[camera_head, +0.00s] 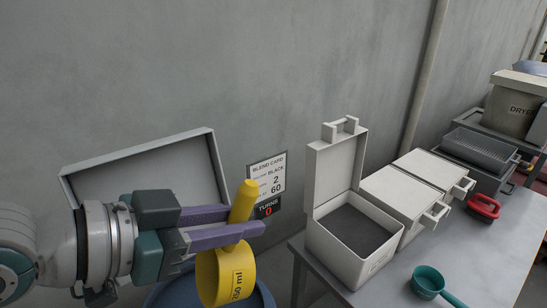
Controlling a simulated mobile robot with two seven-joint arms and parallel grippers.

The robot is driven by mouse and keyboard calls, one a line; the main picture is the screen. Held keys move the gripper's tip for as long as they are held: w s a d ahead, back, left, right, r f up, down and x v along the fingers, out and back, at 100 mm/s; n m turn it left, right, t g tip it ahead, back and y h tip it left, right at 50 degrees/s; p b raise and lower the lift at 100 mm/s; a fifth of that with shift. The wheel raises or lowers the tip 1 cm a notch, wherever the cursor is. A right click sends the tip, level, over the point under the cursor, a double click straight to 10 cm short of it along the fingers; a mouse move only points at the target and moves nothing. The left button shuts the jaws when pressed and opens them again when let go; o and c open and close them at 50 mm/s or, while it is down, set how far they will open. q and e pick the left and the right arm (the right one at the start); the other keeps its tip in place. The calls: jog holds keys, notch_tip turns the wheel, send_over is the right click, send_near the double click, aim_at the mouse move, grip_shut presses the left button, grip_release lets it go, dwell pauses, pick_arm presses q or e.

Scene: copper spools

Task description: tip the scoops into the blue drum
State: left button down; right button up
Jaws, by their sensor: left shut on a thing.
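My left gripper (232,222) comes in from the left and is shut on the handle of a yellow scoop (211,280) marked with a volume in ml, of which only "50 ml" reads clearly. The scoop hangs below the purple fingers, over a blue drum (262,297) at the bottom edge. Most of the drum is hidden behind the scoop and my arm or cut off by the frame. I cannot see into the scoop's cup. A teal scoop (428,279) lies on the table at the lower right. My right gripper is not in view.
An open white bin (350,265) with dark contents stands on the grey table (490,255), its lid raised. Beside it are closed white bins (400,190), a red-handled item (484,206) and a grey tray (480,150). A blend card (268,178) hangs on the wall.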

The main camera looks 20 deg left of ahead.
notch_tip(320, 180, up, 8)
jog(key=p, duration=0.7)
pick_arm(q)
jog(key=w+d+f+m+g+y+b, duration=0.2)
jog(key=w+d+f+g+y+b, duration=0.3)
jog(key=f+g+y+b, duration=0.5)
pick_arm(e)
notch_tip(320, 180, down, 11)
jog(key=b, duration=0.1)
pick_arm(q)
jog(key=a+p+v, duration=0.1)
jog(key=p+v, duration=0.4)
jog(key=v, duration=0.1)
jog(key=shift+r+t+h, duration=0.25)
jog(key=shift+t+h, duration=0.05)
jog(key=shift+t, duration=0.1)
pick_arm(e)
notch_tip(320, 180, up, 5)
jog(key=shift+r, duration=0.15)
pick_arm(q)
jog(key=shift+s+a, duration=0.1)
